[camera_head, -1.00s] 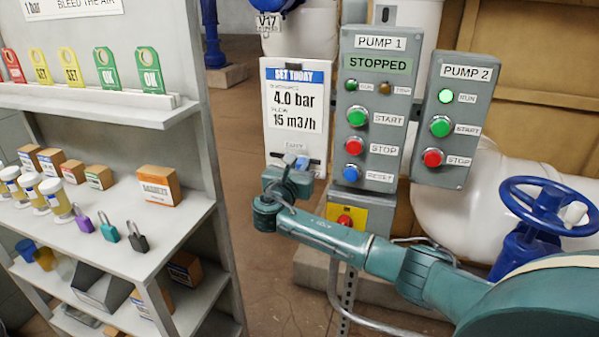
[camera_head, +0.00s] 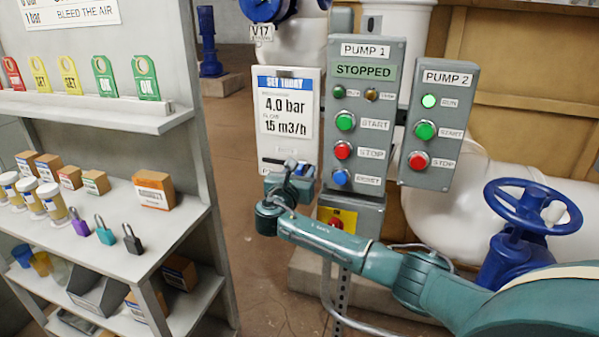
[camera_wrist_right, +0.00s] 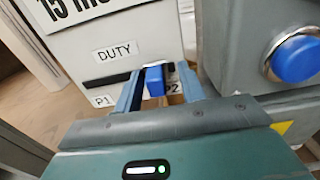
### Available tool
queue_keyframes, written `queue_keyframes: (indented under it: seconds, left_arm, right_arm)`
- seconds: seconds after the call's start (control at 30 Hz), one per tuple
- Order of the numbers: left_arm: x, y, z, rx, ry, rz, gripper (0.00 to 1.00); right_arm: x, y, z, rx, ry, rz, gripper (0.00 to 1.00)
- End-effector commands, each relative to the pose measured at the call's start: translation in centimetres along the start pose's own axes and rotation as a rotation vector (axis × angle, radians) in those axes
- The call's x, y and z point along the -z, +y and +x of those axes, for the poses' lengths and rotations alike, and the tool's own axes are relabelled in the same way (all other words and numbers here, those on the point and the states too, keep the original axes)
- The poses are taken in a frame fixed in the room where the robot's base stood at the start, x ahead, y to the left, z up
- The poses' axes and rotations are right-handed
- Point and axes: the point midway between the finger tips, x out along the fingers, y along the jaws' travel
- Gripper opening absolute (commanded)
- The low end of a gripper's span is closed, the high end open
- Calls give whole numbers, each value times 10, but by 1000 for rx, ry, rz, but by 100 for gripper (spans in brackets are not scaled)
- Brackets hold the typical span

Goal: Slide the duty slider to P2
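The duty slider's blue knob (camera_wrist_right: 154,81) shows in the right wrist view, at the P2 end of a dark slot (camera_wrist_right: 112,84). The slot runs under the DUTY label (camera_wrist_right: 115,50) on a white panel, with the P1 label (camera_wrist_right: 103,100) at its left end. The P2 label (camera_wrist_right: 172,87) is partly hidden by a finger. My right gripper (camera_wrist_right: 160,84) has its fingers apart, one on each side of the knob, with gaps visible. In the head view my right gripper (camera_head: 298,167) is at the bottom of the white panel (camera_head: 288,150). My left gripper is out of view.
The Pump 1 box (camera_head: 370,60) stands close right of the white panel, its blue reset button (camera_wrist_right: 296,58) near my gripper. The Pump 2 box (camera_head: 440,95) and blue handwheel (camera_head: 533,210) are further right. A shelf (camera_head: 150,235) with padlocks and boxes stands left.

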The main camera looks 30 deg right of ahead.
Motion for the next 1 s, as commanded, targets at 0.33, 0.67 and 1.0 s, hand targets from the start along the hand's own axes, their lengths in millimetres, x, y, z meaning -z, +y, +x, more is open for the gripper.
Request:
queue_keyframes:
  seconds: [0.33, 0.67, 1.0]
  left_arm:
    - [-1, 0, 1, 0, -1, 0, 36]
    - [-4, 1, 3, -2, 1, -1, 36]
    - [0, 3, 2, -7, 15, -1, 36]
  right_arm:
    - [0, 2, -20, -5, 0, 2, 40]
    - [1, 1, -92, -5, 1, 2, 40]
    - [0, 0, -130, 0, 0, 0, 40]
